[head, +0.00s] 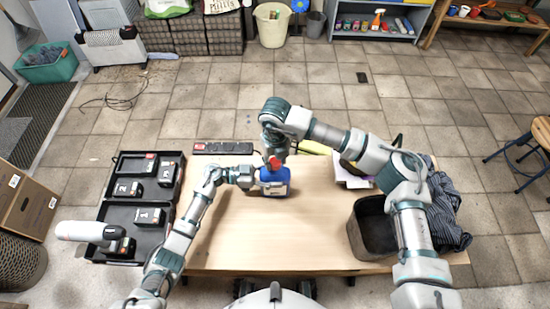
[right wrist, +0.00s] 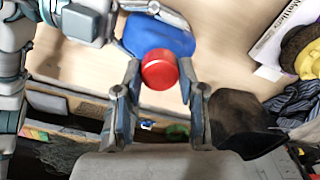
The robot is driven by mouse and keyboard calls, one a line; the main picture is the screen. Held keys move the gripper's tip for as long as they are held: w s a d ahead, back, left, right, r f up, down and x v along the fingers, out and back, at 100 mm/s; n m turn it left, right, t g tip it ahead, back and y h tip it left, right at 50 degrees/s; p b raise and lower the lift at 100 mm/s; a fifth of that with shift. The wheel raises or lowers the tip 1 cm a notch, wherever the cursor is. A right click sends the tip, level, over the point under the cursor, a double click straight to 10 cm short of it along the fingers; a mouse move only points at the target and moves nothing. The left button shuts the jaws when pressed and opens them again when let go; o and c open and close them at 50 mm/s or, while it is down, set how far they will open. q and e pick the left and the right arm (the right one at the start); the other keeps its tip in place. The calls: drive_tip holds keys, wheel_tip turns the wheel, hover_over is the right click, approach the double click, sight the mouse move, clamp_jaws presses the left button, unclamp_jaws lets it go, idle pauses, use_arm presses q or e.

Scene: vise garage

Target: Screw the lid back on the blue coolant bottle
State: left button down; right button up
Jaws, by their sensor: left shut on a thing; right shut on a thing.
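The blue coolant bottle (head: 275,183) stands at the far middle of the wooden table, a pale label on its near side. My left gripper (head: 257,178) is shut on the bottle from its left side. The red lid (head: 274,163) is at the top of the bottle, between the fingertips of my right gripper (head: 273,157), which is shut on it from above. In the right wrist view the lid (right wrist: 160,69) sits between both fingers and overlaps the edge of the blue bottle (right wrist: 158,37). I cannot tell whether the lid touches the neck, which is hidden.
An open black case (head: 148,205) with several tools or batteries lies at the table's left. A dark bin (head: 373,228) and a striped cloth (head: 447,212) are at the right. A black power strip (head: 222,148) lies along the far edge. The table's near middle (head: 280,235) is clear.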

drive_tip(key=m, duration=0.5)
drive_tip(key=shift+m, duration=0.3)
drive_tip(key=m, duration=0.5)
drive_tip(key=shift+a, duration=0.1)
drive_tip(key=m, duration=1.2)
drive_tip(key=shift+a+f+m, duration=0.1)
drive_tip(key=shift+m, duration=0.2)
drive_tip(key=m, duration=0.2)
drive_tip(key=shift+w+m, duration=0.1)
drive_tip(key=shift+m, duration=0.2)
drive_tip(key=o, duration=0.7)
drive_tip(key=shift+c, duration=0.2)
